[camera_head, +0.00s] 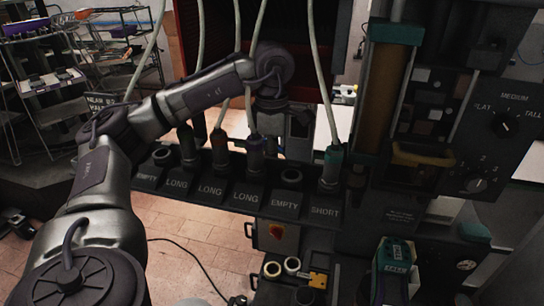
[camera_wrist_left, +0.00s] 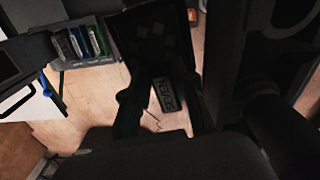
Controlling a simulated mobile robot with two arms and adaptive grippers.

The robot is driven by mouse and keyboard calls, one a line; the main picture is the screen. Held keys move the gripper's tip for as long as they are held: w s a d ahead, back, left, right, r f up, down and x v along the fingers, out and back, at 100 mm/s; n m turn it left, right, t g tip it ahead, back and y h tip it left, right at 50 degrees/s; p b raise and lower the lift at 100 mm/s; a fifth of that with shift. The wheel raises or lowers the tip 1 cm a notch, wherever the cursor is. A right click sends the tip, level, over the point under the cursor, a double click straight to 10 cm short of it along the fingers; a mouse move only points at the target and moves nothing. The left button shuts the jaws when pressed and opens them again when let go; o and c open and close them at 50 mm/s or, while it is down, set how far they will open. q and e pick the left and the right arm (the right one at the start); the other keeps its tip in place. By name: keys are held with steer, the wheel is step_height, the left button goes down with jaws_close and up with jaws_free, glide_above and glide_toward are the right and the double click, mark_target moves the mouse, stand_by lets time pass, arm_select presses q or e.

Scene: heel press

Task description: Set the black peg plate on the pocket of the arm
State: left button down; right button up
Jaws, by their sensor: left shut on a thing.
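My left arm reaches in from the left in the head view, and its gripper (camera_head: 300,132) hangs behind the row of labelled holders. In the left wrist view my left gripper (camera_wrist_left: 160,85) is shut on a black plate (camera_wrist_left: 155,45), which has several small greyish squares or pegs on its face. The plate is dark, and its exact edges are hard to tell. The pocket of the arm cannot be made out in either view. My right gripper is not in view.
A rack (camera_head: 235,196) of holders marked LONG, EMPTY and SHORT crosses the head view, with hoses rising from several. A machine column with dials (camera_head: 478,110) stands at right. Shelves (camera_head: 40,80) stand far left. Tiled floor (camera_head: 190,235) is open at lower left.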

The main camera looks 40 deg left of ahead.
arm_select(q)
steer(key=shift+f, duration=0.35)
stand_by(0.4)
steer(key=c, duration=0.8)
jaws_free()
steer(key=shift+c, duration=0.2)
steer(key=shift+s+d, duration=0.1)
